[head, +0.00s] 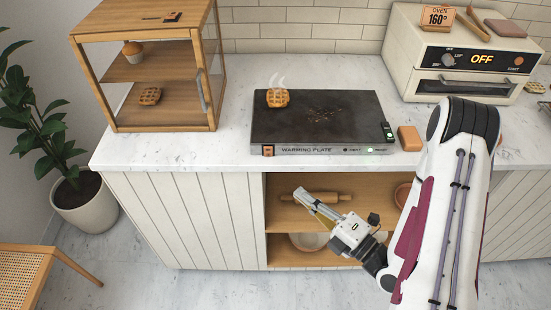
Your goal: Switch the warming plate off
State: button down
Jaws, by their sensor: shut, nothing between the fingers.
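The warming plate (335,112) is a dark, flat slab with a grey front edge lettered "WARMING PLATE", on the white counter. A small black switch (387,131) with a green mark sits at its right front corner. A small orange-brown part (268,150) is at the left end of that edge. A waffle-like pastry (278,98) with steam wisps lies at the plate's back left. My gripper (300,194) is shut and empty, below and in front of the counter edge, apart from the plate.
A wooden glass-doored cabinet (112,128) with pastries stands at left. A cream oven (408,50) reading "OFF" stands at back right, with a "160°" sign on top. A brown block (410,138) lies just right of the plate. Open shelves (285,217) lie behind my gripper.

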jog(key=shift+w+a, duration=0.1)
jog(key=shift+w, duration=0.05)
dwell(0.6)
send_near(267, 150)
jog(key=w+a, duration=0.1)
jog(key=a, duration=0.2)
jog(key=w+a, duration=0.1)
jog(key=shift+w+a+r, duration=0.15)
jog(key=shift+w+a, duration=0.15)
jog(key=shift+a, duration=0.1)
jog(key=shift+w, duration=0.7)
jog(key=shift+r, duration=0.1)
jog(key=shift+w+r, duration=0.1)
jog(key=shift+w, duration=0.15)
jog(key=shift+d, duration=0.15)
dwell(0.3)
jog(key=v, duration=1.1)
jog(key=shift+s+d, duration=0.2)
jog(key=shift+s, duration=0.15)
